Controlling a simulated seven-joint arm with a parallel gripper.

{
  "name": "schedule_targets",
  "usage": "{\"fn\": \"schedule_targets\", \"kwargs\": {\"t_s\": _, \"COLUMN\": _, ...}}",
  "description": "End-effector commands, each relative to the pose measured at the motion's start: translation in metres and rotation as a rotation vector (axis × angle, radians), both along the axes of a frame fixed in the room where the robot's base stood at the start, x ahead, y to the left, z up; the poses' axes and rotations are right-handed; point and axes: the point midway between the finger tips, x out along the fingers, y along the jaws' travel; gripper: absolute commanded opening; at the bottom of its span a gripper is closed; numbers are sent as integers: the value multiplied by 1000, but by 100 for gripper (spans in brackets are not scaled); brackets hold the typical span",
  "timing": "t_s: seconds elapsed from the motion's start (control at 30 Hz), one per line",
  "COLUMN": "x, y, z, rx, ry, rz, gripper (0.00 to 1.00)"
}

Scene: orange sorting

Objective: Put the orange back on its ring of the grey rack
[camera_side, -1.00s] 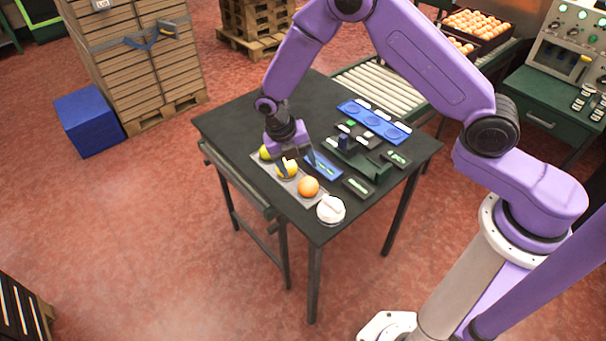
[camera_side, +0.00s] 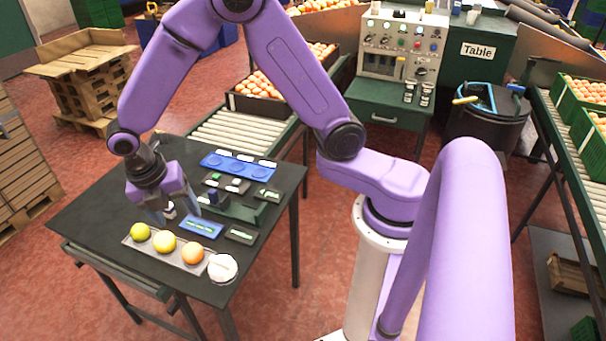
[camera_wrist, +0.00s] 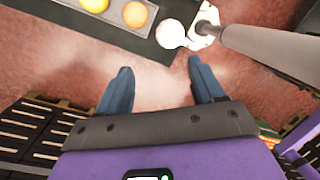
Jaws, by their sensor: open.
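The orange (camera_side: 193,253) sits on the grey rack (camera_side: 179,249), toward its right end. A yellow-orange fruit (camera_side: 164,242) and a yellow-green fruit (camera_side: 140,231) sit to its left in the same row. The rings under them are hidden. My gripper (camera_side: 167,212) is above the table just behind the row, empty. In the wrist view my gripper (camera_wrist: 159,66) has its blue fingers wide apart with only floor between them. The orange (camera_wrist: 135,14) and a yellow fruit (camera_wrist: 95,3) show at the top edge there, beyond the fingers.
A white round object (camera_side: 222,267) stands at the rack's right end. Behind the rack are a small blue tray (camera_side: 202,228), a dark green fixture (camera_side: 235,210) and a blue plate with round places (camera_side: 238,166). The table's left part is clear.

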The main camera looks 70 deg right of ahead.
Motion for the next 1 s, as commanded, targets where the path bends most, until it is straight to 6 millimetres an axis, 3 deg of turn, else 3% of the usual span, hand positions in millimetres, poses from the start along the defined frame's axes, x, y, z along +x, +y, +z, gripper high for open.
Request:
{"fn": "schedule_targets", "kwargs": {"t_s": 0.1, "x": -33, "y": -7, "z": 25, "rx": 24, "ry": -53, "rz": -155, "gripper": 67}}
{"fn": "schedule_targets", "kwargs": {"t_s": 0.3, "x": -93, "y": -25, "z": 56, "rx": 68, "ry": -118, "rz": -430, "gripper": 67}}
{"fn": "schedule_targets", "kwargs": {"t_s": 0.7, "x": -209, "y": -80, "z": 86, "rx": 157, "ry": -158, "rz": -949, "gripper": 67}}
{"fn": "schedule_targets", "kwargs": {"t_s": 0.83, "x": -230, "y": -92, "z": 87, "rx": 167, "ry": -155, "rz": -1046, "gripper": 67}}
{"fn": "schedule_targets", "kwargs": {"t_s": 1.0, "x": -239, "y": -98, "z": 87, "rx": 171, "ry": -152, "rz": -1097, "gripper": 67}}
